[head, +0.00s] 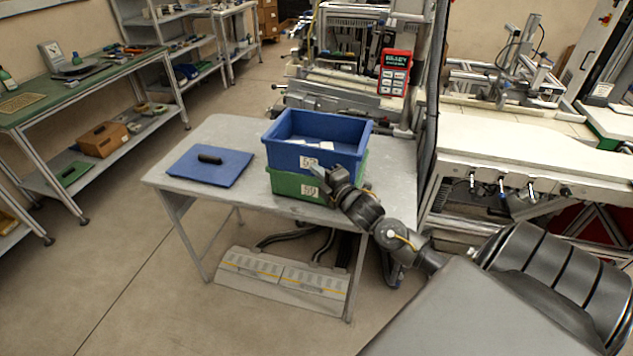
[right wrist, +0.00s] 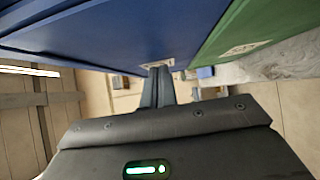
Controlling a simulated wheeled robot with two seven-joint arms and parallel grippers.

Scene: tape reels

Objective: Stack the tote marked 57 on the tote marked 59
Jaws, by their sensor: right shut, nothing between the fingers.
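A blue tote (head: 345,155) sits on top of a green tote (head: 288,184) at the right part of the grey table. It looks seated squarely on it. Both have a white number label on the front; the digits are too small to read surely. White items lie inside the blue tote. My right gripper (head: 316,167) is shut and empty at the front of the blue tote, close to its label. In the right wrist view its fingers (right wrist: 158,72) point along the blue wall (right wrist: 110,30), with the green wall (right wrist: 255,22) beside it. Contact cannot be told. My left gripper is out of view.
A blue lid (head: 225,172) with a black handle lies on the left of the grey table (head: 225,134). A white workbench (head: 540,150) stands to the right, and a green-topped bench (head: 100,87) at the left. The floor in between is clear.

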